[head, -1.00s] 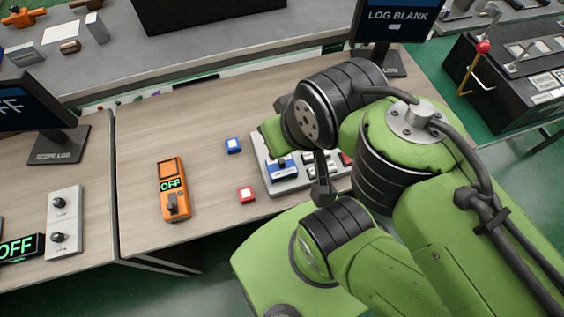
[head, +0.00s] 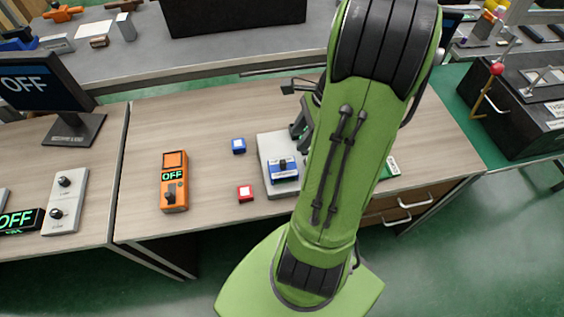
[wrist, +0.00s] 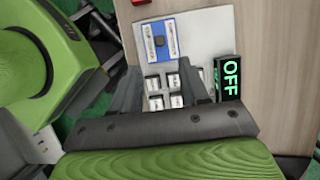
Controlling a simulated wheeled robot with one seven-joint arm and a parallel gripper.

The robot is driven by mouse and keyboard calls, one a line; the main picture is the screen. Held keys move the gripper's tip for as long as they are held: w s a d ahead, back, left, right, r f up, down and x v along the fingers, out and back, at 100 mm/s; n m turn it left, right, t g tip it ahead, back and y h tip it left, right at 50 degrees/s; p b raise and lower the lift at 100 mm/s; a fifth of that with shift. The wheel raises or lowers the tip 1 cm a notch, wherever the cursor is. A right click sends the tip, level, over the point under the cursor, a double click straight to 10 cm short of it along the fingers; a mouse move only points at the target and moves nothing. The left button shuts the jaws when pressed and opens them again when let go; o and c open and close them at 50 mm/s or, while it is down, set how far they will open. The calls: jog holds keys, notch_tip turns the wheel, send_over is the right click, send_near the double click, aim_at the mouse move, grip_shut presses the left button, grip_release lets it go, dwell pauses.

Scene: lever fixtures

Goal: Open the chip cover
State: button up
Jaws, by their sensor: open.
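A pale grey device (head: 268,150) lies on the wooden bench, partly hidden by my arm in the head view. On it is a blue plate with a dark knob (head: 283,163); I cannot tell for certain that this is the chip cover. In the wrist view the blue plate (wrist: 147,42) sits on the grey panel (wrist: 205,35), beyond several white-labelled keys (wrist: 166,101). My gripper (wrist: 160,75) is open and empty, with its dark fingers on either side of the keys. Whether the fingertips touch the panel is not clear. My arm hides most of the gripper in the head view.
A green OFF display (wrist: 229,77) stands beside the panel. A blue button box (head: 238,145), a red one (head: 245,193) and an orange handheld unit (head: 174,181) lie to the left. Bare bench lies between them.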

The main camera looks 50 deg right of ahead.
aim_at(284, 161)
jog(key=b+x, duration=0.4)
jog(key=x, duration=0.7)
jog(key=shift+d, duration=0.1)
grip_shut()
